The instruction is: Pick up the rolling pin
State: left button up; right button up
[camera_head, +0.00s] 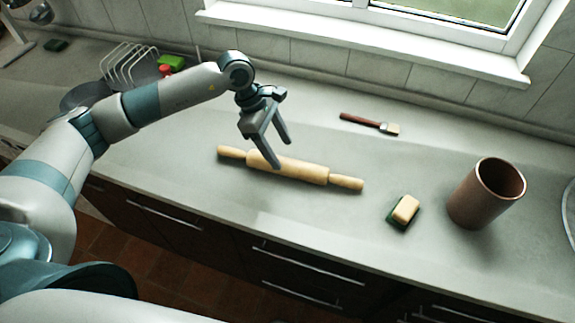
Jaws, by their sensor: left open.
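A light wooden rolling pin (304,171) lies on the grey countertop, running from the left down to the right, with a handle at each end. My left gripper (282,154) is open and empty. Its two fingers point down over the left part of the pin's body, and one fingertip overlaps the pin in the picture. I cannot tell whether the finger touches the pin. My right gripper is not in view.
A brush (368,123) lies behind the pin. A sponge (405,209) and a brown cylindrical pot (486,193) stand to the right. A wire dish rack (128,66) is at the back left. The countertop (330,225) in front of the pin is clear.

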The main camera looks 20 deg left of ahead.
aim_at(285, 161)
pick_arm(q)
jog(key=shift+s+p+x, duration=0.2)
jog(key=shift+p+x, duration=0.65)
jog(key=shift+p, duration=0.3)
jog(key=shift+p+x, duration=0.6)
jog(key=shift+x, duration=0.4)
jog(key=shift+d+f, duration=0.15)
jog(key=shift+f, duration=0.6)
jog(key=shift+c, duration=0.6)
jog(key=c, duration=1.4)
jog(key=shift+o, duration=0.2)
jog(key=shift+r, duration=0.2)
